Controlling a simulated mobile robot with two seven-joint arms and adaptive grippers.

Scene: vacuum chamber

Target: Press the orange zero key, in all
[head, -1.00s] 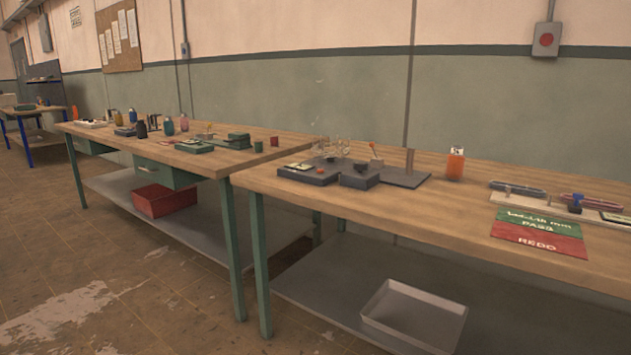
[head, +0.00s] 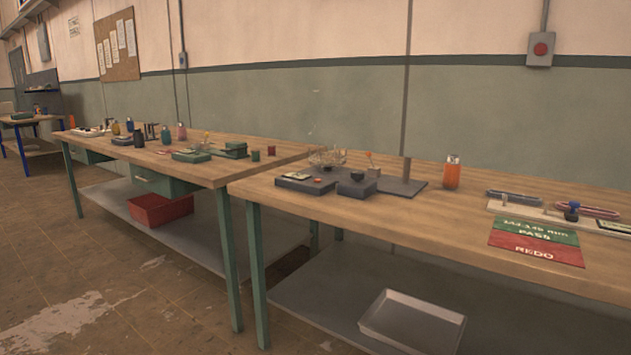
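A dark grey flat instrument (head: 305,186) with a pale display lies near the left end of the closer workbench. A small orange-red spot (head: 317,180) shows on its top; it looks like the orange key, but it is too small to read any marking. Neither of my grippers is in the head view, so nothing of mine is seen touching the instrument.
The closer workbench (head: 400,222) also bears a dark block (head: 357,188), a glass dish (head: 327,157), an orange bottle (head: 452,174) and a green-and-red card (head: 536,241). A second bench (head: 105,143) stands left. Floor at the lower left is open.

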